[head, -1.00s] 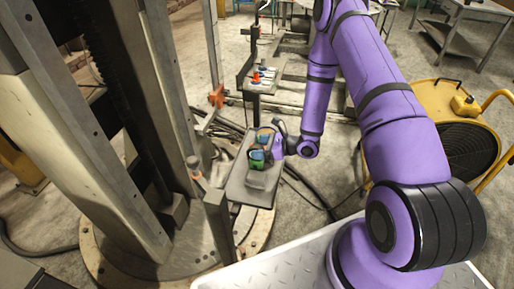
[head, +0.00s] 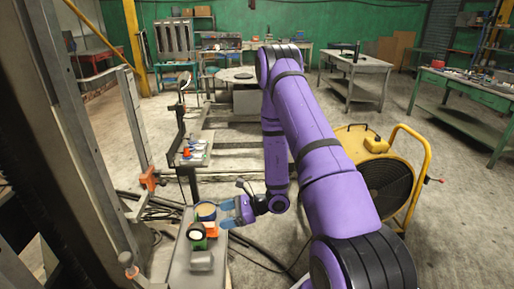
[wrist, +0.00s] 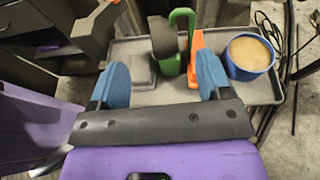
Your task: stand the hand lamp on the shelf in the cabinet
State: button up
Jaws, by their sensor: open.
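The likely hand lamp is a green item with a dark body and pale round face (head: 196,236). It stands on a narrow grey tray (head: 179,272). In the wrist view, its green handle (wrist: 189,32) rises beyond my fingers. An orange item (head: 211,229) is close beside it; I cannot tell whether they touch. My gripper (head: 231,213) has blue fingers and is open and empty, apart from the lamp. In the wrist view, the gap between its fingers (wrist: 163,82) faces the lamp and the orange item is near the right finger. I cannot identify the cabinet with certainty.
A blue mug of brown liquid (wrist: 250,58) stands on the tray, right of the orange item in the wrist view. A grey block (head: 202,261) is also there. A dark, open-fronted structure (wrist: 45,50) is at left. A yellow fan (head: 385,180) stands right of my arm.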

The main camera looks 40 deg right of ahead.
jog(key=s+a+r+n+g, duration=0.25)
jog(key=r+n, duration=0.25)
jog(key=r, duration=0.3)
jog(key=s+a+r+n+g+h, duration=0.1)
jog(key=s+a+r+n+g, duration=0.2)
jog(key=r, duration=0.5)
jog(key=s+a+r+n+g, duration=0.1)
jog(key=a+r+n+g, duration=0.15)
jog(key=r+n, duration=0.45)
jog(key=s+d+r+n+t+h, duration=0.2)
jog(key=s+r+n+h, duration=0.2)
jog(key=s+r, duration=0.4)
jog(key=s+d+r+n+t+h, duration=0.2)
jog(key=s+r+n+h, duration=0.3)
jog(key=s+r, duration=0.4)
jog(key=shift+s+r+t+h, duration=0.2)
jog(key=shift+r+t+h, duration=0.2)
jog(key=shift+r+h, duration=0.4)
jog(key=shift+o, duration=0.4)
jog(key=shift+s+d+r+h, duration=0.15)
jog(key=shift+s+h, duration=0.1)
jog(key=shift+h, duration=0.05)
